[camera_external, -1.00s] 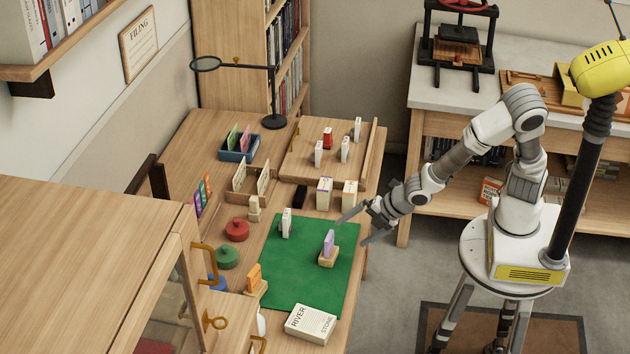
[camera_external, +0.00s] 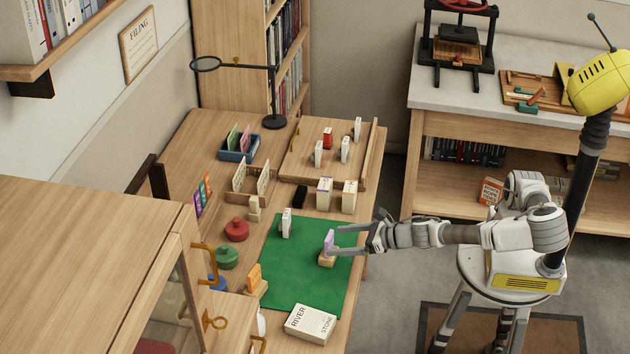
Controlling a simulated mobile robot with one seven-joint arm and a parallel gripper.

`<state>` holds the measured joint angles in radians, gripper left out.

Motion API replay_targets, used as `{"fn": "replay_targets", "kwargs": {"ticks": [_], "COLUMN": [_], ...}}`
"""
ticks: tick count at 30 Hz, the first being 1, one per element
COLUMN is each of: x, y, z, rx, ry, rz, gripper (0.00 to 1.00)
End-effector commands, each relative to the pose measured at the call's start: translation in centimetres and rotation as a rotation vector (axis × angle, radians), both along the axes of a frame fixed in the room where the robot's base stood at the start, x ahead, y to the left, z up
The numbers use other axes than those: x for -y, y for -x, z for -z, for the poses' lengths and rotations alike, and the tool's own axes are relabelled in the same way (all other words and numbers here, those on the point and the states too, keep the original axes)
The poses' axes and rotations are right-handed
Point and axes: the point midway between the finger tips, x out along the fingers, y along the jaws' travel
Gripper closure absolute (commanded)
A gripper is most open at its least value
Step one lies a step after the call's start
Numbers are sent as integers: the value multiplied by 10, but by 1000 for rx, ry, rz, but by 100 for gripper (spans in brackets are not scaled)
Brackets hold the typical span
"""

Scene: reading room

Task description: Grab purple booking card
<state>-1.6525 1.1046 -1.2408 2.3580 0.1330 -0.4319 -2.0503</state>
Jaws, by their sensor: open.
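My gripper (camera_external: 338,240) reaches in from the right, low over the mat. Its two fingers are apart and their tips are at the card, one toward the back and one toward the front. I cannot tell whether either finger touches the card.
A white card piece (camera_external: 286,223) stands on the mat's back left. An orange card (camera_external: 254,277) in a holder is at the left front. The River Stone book (camera_external: 311,323) lies at the front. Cream boxes (camera_external: 349,197) stand behind the mat. The mat's middle is clear.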

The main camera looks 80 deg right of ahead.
Motion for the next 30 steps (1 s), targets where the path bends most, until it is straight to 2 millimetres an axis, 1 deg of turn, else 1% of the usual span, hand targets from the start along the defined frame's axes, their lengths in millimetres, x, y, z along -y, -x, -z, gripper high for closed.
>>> {"fn": "replay_targets", "kwargs": {"ticks": [8,15,18,21,28,29,30], "x": [4,8,9,9,9,9,9], "y": [-21,-52,-60,-64,-65,-64,-64], "z": [11,24,27,28,27,27,27], "rx": [0,0,-1,-1,-1,-1,-1], "ry": [-5,-6,-6,-7,-6,-6,-6], "rz": [3,4,4,3,2,2,2], "gripper": [0,0,0,0,0,4,11]}}
